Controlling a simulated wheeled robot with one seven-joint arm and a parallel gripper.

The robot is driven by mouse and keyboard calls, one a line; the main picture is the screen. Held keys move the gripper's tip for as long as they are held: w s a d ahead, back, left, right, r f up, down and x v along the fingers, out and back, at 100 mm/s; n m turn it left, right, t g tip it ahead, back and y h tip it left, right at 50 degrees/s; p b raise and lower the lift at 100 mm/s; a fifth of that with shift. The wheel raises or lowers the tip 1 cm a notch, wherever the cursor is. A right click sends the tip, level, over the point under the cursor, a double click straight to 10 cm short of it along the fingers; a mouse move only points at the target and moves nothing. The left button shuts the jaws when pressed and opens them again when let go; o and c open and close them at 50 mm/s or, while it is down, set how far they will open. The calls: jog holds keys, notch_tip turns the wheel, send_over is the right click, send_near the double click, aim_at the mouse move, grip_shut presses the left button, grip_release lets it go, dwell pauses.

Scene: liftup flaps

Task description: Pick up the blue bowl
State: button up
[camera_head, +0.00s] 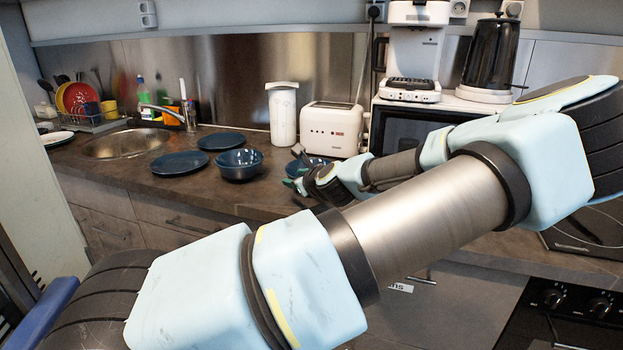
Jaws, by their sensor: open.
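A blue bowl (239,164) stands upright on the dark counter, left of my gripper. A second blue bowl (312,163) stands just beyond my gripper, partly hidden behind it. My gripper (293,172) is at counter height, pointing left between the two bowls. It is small in view and partly covered by my own arm, and its jaws are open. I see nothing held in it. I cannot tell whether its fingers touch the second bowl.
Two dark blue plates (180,162) (221,141) lie left of the bowls. A white canister (283,115) and a toaster (332,129) stand behind. A sink (125,143) is at left. The coffee maker (414,50) and kettle (490,55) stand on the microwave. Bare counter (215,195) lies in front.

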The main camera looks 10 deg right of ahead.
aim_at(293, 177)
jog(key=shift+p+x, duration=0.3)
jog(key=shift+x, duration=1.35)
jog(key=shift+r, duration=0.1)
grip_shut()
